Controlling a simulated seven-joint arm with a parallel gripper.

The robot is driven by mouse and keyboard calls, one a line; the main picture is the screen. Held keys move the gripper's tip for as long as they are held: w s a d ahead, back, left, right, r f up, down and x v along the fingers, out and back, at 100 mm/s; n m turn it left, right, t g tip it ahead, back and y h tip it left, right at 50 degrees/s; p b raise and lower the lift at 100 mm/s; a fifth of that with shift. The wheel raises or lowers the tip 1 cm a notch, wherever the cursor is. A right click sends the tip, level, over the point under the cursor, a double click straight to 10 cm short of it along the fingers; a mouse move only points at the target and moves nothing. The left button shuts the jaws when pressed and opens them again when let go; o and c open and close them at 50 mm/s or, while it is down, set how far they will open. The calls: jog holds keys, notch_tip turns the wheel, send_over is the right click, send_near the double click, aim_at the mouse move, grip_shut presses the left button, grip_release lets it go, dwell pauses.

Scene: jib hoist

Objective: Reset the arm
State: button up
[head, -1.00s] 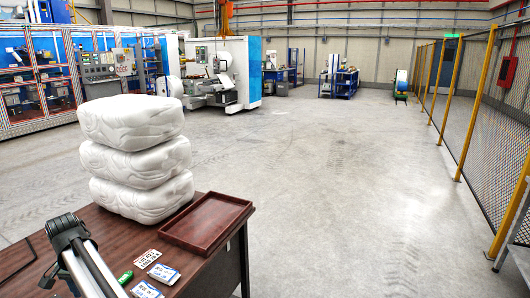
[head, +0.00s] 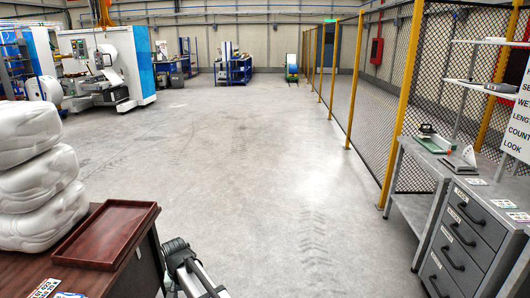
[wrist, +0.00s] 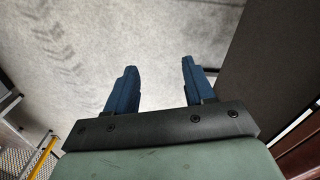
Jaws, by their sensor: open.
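My gripper (wrist: 159,66) shows in the wrist view with its two blue fingers spread apart. Nothing is between them, and bare concrete floor lies beyond the tips. In the head view, part of my arm shows at the bottom, just right of the brown table (head: 146,262). The fingers cannot be made out in the head view.
A brown tray (head: 152,211) and a stack of white wrapped bundles (head: 40,185) sit on the table. At right stand a grey drawer cabinet (head: 462,235), a bench with small devices (head: 436,141) and a yellow-posted mesh fence (head: 385,95). The middle floor is clear.

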jog(key=w+d+f+m, duration=0.1)
jog(key=d+f, duration=0.3)
jog(key=d, duration=0.9)
jog(key=w+d+f+m, duration=0.1)
jog(key=d+f, duration=0.2)
jog(key=d, duration=1.1)
jog(key=s+d+f+m, duration=0.1)
jog(key=s+d+f, duration=0.15)
jog(key=d, duration=0.75)
jog(key=s+d+f, duration=0.2)
jog(key=s+d, duration=0.2)
jog(key=d, duration=0.6)
jog(key=s+f+g, duration=0.3)
jog(key=s+f, duration=0.7)
jog(key=s, duration=0.5)
jog(key=s+f+g, duration=0.3)
jog(key=s+f, duration=0.7)
jog(key=s, duration=0.4)
jog(key=shift+s+f+g, duration=0.3)
jog(key=shift+s+g, duration=0.1)
jog(key=shift+o, duration=0.3)
